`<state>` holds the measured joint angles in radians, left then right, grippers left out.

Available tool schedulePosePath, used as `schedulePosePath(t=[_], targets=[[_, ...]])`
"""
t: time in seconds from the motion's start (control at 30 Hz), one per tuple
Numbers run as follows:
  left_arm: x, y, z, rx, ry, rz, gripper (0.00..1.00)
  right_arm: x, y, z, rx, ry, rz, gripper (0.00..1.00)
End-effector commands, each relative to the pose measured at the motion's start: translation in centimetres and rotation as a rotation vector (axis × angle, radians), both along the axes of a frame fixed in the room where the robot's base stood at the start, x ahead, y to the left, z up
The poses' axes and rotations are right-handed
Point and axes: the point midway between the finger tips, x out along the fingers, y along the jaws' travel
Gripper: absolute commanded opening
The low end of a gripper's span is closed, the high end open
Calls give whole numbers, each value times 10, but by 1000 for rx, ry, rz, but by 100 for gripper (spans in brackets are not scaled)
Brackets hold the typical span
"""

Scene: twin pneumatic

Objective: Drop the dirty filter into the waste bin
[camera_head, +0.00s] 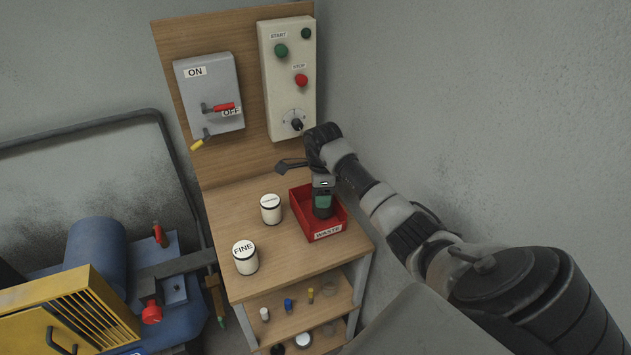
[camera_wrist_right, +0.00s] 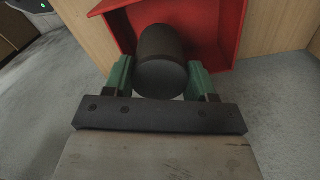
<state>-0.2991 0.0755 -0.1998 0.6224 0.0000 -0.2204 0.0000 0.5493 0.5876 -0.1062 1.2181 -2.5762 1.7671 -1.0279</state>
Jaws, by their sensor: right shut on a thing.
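The dirty filter is a dark grey cylinder (camera_wrist_right: 160,62) between the green fingertips of my right gripper (camera_wrist_right: 160,78). In the head view my right gripper (camera_head: 322,200) points down over the red waste bin (camera_head: 330,232), labelled WASTE, at the right of the wooden table. The filter is mostly hidden there behind the gripper. In the right wrist view the bin's red wall (camera_wrist_right: 228,35) shows behind the filter. I cannot tell whether the filter touches the bin floor. My left gripper is not in view.
Two white filters stand left of the bin: a plain-looking one (camera_head: 270,209) and one marked FINE (camera_head: 245,257). A lower shelf (camera_head: 290,318) holds several small parts. A panel with a switch box (camera_head: 210,90) and a control box (camera_head: 288,75) rises behind. A blue machine (camera_head: 95,245) stands left.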

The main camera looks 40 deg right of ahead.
Motion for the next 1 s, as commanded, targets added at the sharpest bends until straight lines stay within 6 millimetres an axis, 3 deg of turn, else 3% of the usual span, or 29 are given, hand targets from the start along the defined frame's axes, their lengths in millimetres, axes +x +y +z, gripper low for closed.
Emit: schedulePosePath(t=[0.17, 0.2, 0.4, 0.73, 1.0], targets=[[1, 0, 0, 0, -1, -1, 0, 0, 0, 0, 0, 0, 0, 32], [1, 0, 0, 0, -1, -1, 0, 0, 0, 0, 0, 0, 0, 59], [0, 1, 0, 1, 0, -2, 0, 0, 0, 0, 0, 0, 0, 86], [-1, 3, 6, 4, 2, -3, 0, 0, -2, 8, -1, 0, 0, 86], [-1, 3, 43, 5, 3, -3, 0, -3, -12, 62, -4, -1, -7, 86]])
